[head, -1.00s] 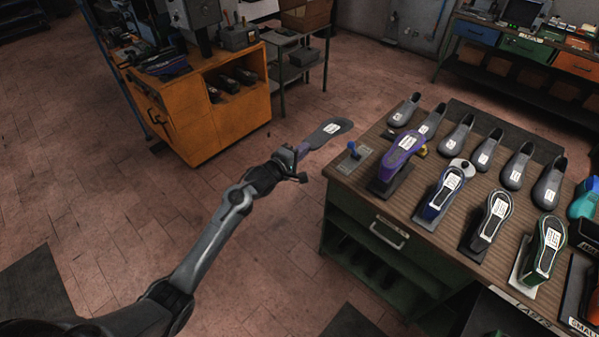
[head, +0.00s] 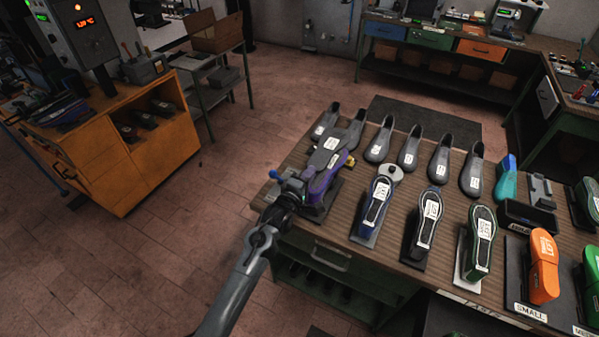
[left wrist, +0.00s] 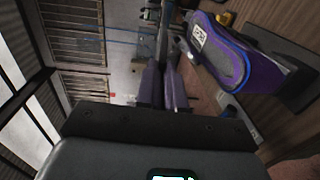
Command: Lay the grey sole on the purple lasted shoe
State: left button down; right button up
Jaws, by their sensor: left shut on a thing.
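My left gripper (head: 303,183) is shut on the grey sole (head: 322,157), a thin flat piece with a white label. In the head view the sole overlaps the purple lasted shoe (head: 338,172), which stands on a dark stand at the bench's left end. In the left wrist view, the gripper's purple fingers (left wrist: 163,84) grip the sole (left wrist: 163,42), seen nearly edge-on. There the purple shoe (left wrist: 224,52), with a blue outline and a label, lies to the right, with a visible gap from the sole. My right gripper is out of view.
Blue (head: 374,205), dark (head: 427,222) and green-edged (head: 480,240) shoes stand to the right on the bench (head: 400,177). A blue-handled tool (head: 275,177) is close to my gripper. An orange cabinet (head: 160,160) stands left.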

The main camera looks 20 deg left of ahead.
pick_arm(q)
notch_tip(320, 180, down, 9)
jog(key=b, duration=0.6)
jog(key=shift+b, duration=0.35)
jog(key=shift+s, duration=0.1)
jog(key=shift+f, duration=0.15)
dwell(0.7)
